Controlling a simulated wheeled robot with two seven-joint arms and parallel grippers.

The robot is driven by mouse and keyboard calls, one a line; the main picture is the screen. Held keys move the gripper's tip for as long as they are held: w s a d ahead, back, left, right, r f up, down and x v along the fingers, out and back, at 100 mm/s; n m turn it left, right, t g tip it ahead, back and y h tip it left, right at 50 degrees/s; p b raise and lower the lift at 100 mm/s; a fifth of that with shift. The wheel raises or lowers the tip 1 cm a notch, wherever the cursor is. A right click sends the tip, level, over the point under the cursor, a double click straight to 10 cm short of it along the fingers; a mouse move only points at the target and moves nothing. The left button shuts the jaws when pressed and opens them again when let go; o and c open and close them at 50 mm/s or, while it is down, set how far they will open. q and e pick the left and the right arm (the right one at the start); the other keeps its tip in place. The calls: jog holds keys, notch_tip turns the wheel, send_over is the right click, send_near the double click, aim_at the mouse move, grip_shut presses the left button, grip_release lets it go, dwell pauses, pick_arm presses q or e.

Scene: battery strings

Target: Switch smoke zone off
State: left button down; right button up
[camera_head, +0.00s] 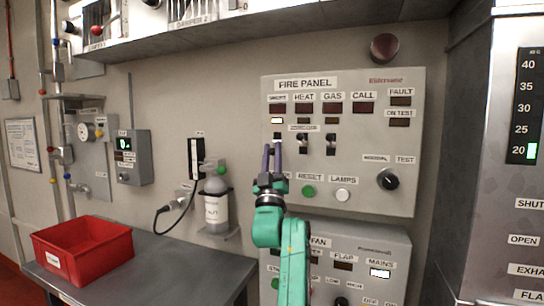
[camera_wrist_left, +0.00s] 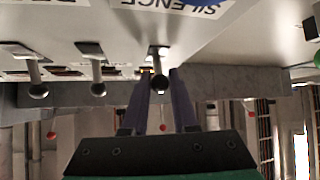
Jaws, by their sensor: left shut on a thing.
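The fire panel (camera_head: 350,190) is a beige box on the wall. Below the leftmost label, likely smoke, a small lamp (camera_head: 277,121) is lit pale yellow. Under it is a row of three toggle switches. The middle toggle (camera_head: 303,143) and right toggle (camera_head: 331,146) are free. My left gripper (camera_head: 272,148) is at the leftmost toggle and partly hides it. In the left wrist view, my purple fingers (camera_wrist_left: 160,88) stand on both sides of that smoke zone toggle (camera_wrist_left: 159,77), shut on its lever. My right gripper is not in view.
Round green (camera_head: 308,191) and white (camera_head: 342,195) buttons and a black knob (camera_head: 388,179) sit lower on the panel. A second panel (camera_head: 390,240) is below. A grey bottle (camera_head: 215,205) hangs at left, and a red crate (camera_head: 82,248) stands on the table.

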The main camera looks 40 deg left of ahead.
pick_arm(q)
jog(key=c, duration=1)
grip_release()
jog(key=shift+r, duration=0.1)
jog(key=shift+c, duration=0.2)
jog(key=o, duration=0.3)
jog(key=shift+o, duration=0.2)
jog(key=shift+w, duration=0.15)
jog(key=b+v, duration=0.5)
jog(key=v, duration=0.9)
jog(key=shift+s+f, duration=0.2)
jog(key=shift+f, duration=0.15)
jog(key=shift+d, duration=0.1)
